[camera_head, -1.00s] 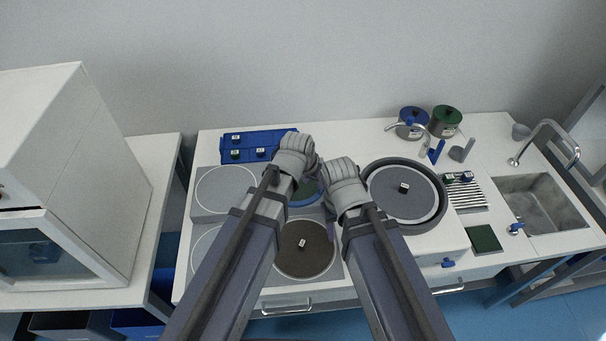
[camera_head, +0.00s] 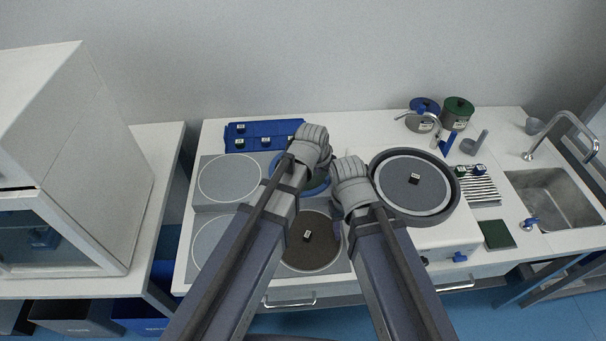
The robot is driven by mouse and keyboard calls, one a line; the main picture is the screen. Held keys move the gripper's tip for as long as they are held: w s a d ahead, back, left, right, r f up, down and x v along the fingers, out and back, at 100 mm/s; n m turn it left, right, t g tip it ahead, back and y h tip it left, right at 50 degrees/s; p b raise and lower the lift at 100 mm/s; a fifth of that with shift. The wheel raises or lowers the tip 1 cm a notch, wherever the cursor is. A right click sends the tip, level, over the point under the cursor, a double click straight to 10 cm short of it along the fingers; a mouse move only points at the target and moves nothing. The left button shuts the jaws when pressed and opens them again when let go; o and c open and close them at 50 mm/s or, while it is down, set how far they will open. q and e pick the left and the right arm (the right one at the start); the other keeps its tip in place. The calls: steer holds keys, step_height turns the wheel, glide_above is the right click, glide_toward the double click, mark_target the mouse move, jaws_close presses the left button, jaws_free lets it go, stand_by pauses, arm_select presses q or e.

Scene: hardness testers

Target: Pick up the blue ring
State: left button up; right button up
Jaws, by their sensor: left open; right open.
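The blue ring (camera_head: 317,190) lies around the back right plate of the four-plate grinding machine (camera_head: 205,207). Only parts of its blue edge show, left and right of my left arm. My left gripper (camera_head: 322,160) is over the ring's back part, and its wrist hides much of the ring. Its fingers are mostly hidden beneath the wrist, so contact with the ring cannot be told. My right gripper (camera_head: 347,188) is just right of the ring, by the machine's right edge. Its fingers are also mostly hidden. Both grippers are open.
A blue tray (camera_head: 285,128) with small samples stands behind the machine. A round grey bowl machine (camera_head: 380,160) is close on the right. A sink (camera_head: 555,198) is far right, a white cabinet (camera_head: 85,150) left.

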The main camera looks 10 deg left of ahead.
mark_target(327, 177)
arm_select(q)
steer(key=b+x, duration=0.2)
steer(key=x, duration=0.1)
steer(key=shift+w+d+f, duration=0.1)
steer(key=shift+f, duration=0.05)
arm_select(e)
step_height(327, 177, down, 3)
steer(key=shift+f, duration=0.1)
arm_select(q)
steer(key=shift+c, duration=0.2)
jaws_close()
